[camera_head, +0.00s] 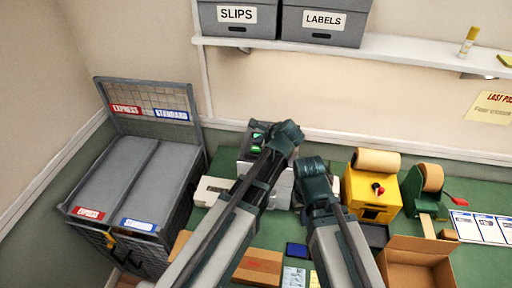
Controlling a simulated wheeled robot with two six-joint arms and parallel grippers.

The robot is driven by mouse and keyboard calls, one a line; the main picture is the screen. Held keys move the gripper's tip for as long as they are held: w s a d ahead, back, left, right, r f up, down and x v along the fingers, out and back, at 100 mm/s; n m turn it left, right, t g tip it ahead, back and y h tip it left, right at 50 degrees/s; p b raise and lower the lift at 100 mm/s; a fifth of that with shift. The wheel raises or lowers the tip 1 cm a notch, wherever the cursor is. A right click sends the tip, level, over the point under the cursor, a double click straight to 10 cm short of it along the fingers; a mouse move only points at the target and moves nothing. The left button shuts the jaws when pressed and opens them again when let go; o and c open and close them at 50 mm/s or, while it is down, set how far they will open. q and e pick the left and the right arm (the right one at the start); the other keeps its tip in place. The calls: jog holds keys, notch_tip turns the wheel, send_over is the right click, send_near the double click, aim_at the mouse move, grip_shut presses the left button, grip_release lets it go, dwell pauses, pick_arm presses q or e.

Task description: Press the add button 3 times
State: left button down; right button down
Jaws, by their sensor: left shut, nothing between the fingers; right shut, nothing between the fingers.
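An add button cannot be made out; my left arm and gripper hide much of the machine. My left gripper (286,135) is over the machine's upper right, to the right of the green parts; whether it touches cannot be told. My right gripper (313,178) is shut and empty, just right of the machine. My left gripper is also shut and empty.
A bin with two grey lids (150,175) stands at the left. A yellow machine with a roll (371,190), a green tape dispenser (425,188) and an open cardboard box (415,262) are at the right. A shelf (420,52) with two grey boxes runs above.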

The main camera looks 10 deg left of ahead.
aim_at(258, 150)
pick_arm(q)
jog(key=shift+r+p, duration=2.05)
jog(key=shift+r, duration=0.25)
jog(key=shift+f, duration=0.1)
jog(key=s+a+f+n+g+h, duration=0.2)
jog(key=s+f+n+g+h, duration=0.1)
jog(key=s+n, duration=0.6)
jog(key=s+a+f+n+g+h, duration=0.2)
jog(key=s+f+n+g+h, duration=0.15)
jog(key=s+n, duration=0.65)
jog(key=s+d+f+m+b, duration=0.1)
jog(key=d+f+b, duration=0.2)
jog(key=f+b, duration=0.3)
jog(key=s+d+f+m+y+b, duration=0.1)
jog(key=s+d+f+b, duration=0.1)
jog(key=d+f+b, duration=0.2)
jog(key=s+d+f+m+b, duration=0.2)
jog(key=d+f+b, duration=0.1)
jog(key=f+b, duration=0.6)
jog(key=shift+d+f+b, duration=0.35)
jog(key=shift+b, duration=0.1)
jog(key=shift+g+y, duration=0.25)
